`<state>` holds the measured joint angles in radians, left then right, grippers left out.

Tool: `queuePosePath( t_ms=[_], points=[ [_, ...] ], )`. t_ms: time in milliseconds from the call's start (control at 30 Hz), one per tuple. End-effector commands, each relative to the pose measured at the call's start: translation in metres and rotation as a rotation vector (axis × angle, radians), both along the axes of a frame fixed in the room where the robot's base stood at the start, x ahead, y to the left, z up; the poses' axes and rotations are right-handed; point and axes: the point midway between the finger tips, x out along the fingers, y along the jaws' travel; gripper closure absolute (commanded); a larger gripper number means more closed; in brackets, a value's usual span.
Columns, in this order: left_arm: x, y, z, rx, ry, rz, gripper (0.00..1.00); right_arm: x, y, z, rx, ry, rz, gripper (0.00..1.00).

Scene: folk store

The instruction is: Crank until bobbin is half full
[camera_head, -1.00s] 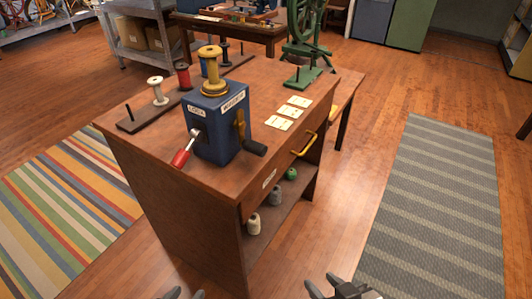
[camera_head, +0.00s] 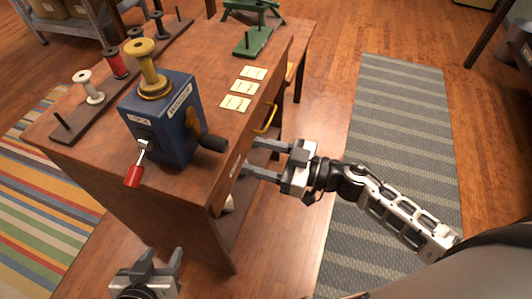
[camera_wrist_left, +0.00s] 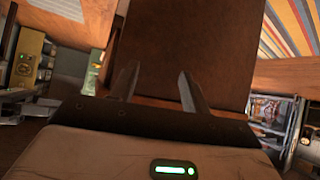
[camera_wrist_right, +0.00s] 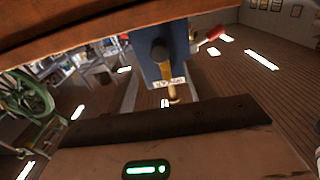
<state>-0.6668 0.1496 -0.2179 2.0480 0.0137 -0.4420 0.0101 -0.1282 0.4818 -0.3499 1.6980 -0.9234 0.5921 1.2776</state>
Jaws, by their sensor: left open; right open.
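The blue winder box (camera_head: 172,118) stands on the wooden cabinet top with a yellow bobbin (camera_head: 148,70) upright on it. A crank with a black handle (camera_head: 213,143) is on its right side, and a red-handled lever (camera_head: 134,175) is on its front. My right gripper (camera_head: 247,160) is open and empty beside the cabinet's drawer side, apart from the crank. In the right wrist view the box (camera_wrist_right: 170,68) and black handle (camera_wrist_right: 158,50) appear ahead, upside down. My left gripper (camera_head: 162,262) is open and empty, low before the cabinet's end panel (camera_wrist_left: 180,50).
A dark rack (camera_head: 62,132) holds a white spool (camera_head: 89,88), a red spool (camera_head: 116,63) and others. Several cards (camera_head: 243,87) lie on the cabinet top. A yellow drawer handle (camera_head: 267,118) sticks out near my right gripper. A grey striped rug (camera_head: 385,120) lies right.

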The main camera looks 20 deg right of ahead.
Motion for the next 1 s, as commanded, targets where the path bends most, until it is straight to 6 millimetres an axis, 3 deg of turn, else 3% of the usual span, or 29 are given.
queuePosePath(
  t_ms=[800,1000],
  points=[
    [0.006,-0.005,-0.005,-0.041,-0.031,0.004,0.53,0.058,0.08,0.0,0.003,-0.004,-0.003,0.45],
    [0.005,-0.006,0.002,-0.049,-0.028,0.012,0.53,0.058,0.079,0.002,0.002,0.0,-0.004,0.45]
  ],
)
